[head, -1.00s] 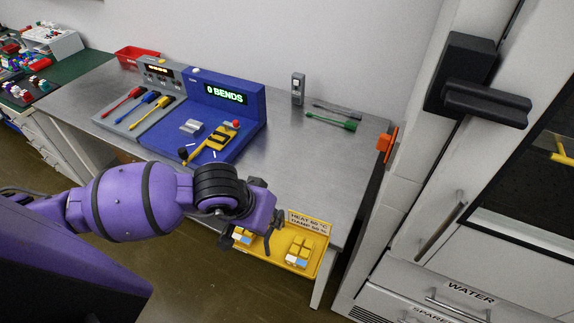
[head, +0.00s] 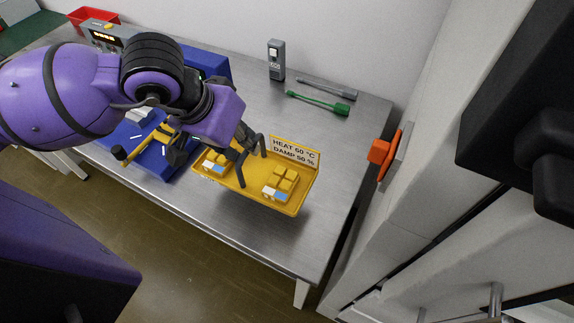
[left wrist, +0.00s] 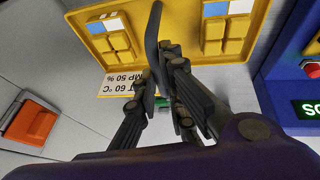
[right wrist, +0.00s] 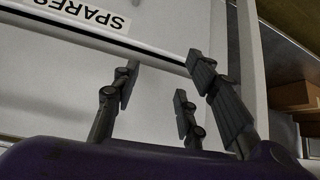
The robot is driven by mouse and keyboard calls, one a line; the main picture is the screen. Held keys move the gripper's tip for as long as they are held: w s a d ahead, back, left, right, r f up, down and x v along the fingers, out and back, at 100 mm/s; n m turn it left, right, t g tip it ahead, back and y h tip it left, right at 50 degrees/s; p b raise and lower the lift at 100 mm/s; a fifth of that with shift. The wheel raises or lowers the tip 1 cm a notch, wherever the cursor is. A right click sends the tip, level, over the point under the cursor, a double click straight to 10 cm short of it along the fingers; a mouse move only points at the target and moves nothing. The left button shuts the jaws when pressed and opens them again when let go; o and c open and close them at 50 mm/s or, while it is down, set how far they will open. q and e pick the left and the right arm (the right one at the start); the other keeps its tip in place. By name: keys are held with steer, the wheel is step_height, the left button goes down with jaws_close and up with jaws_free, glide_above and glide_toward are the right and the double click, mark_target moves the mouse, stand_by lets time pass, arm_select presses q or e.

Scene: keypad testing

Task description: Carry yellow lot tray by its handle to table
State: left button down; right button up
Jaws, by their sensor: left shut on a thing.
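The yellow lot tray (head: 302,193) is over the front right part of the metal table in the head view. It carries yellow keypads with white and blue patches and a label reading HEAT and DAMP. My left gripper (head: 246,160) is shut on its dark handle, which shows in the left wrist view (left wrist: 153,35) between the fingers (left wrist: 165,75). I cannot tell whether the tray touches the table (head: 335,160). My right gripper (right wrist: 160,90) is open and empty in the right wrist view, in front of a drawer labelled SPARES.
A blue console (head: 140,135) stands left of the tray, partly hidden by my left arm. A green tool (head: 318,103), a grey rod (head: 327,88) and a grey device (head: 276,60) are at the back. An orange fixture (head: 380,151) is beyond the right edge. White cabinets stand at right.

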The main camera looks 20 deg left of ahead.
mark_target(253, 170)
arm_select(q)
steer(key=shift+w+d+r, duration=0.1)
steer(key=shift+w+d, duration=0.05)
steer(key=shift+w, duration=0.25)
step_height(253, 170, down, 5)
steer(key=shift+f, duration=0.5)
step_height(253, 170, down, 3)
steer(key=shift+f, duration=0.2)
arm_select(e)
steer(key=shift+w, duration=0.1)
arm_select(q)
steer(key=c, duration=1.8)
jaws_free()
steer(key=shift+c, duration=0.2)
arm_select(e)
steer(key=shift+w+r, duration=0.15)
steer(key=shift+w, duration=0.2)
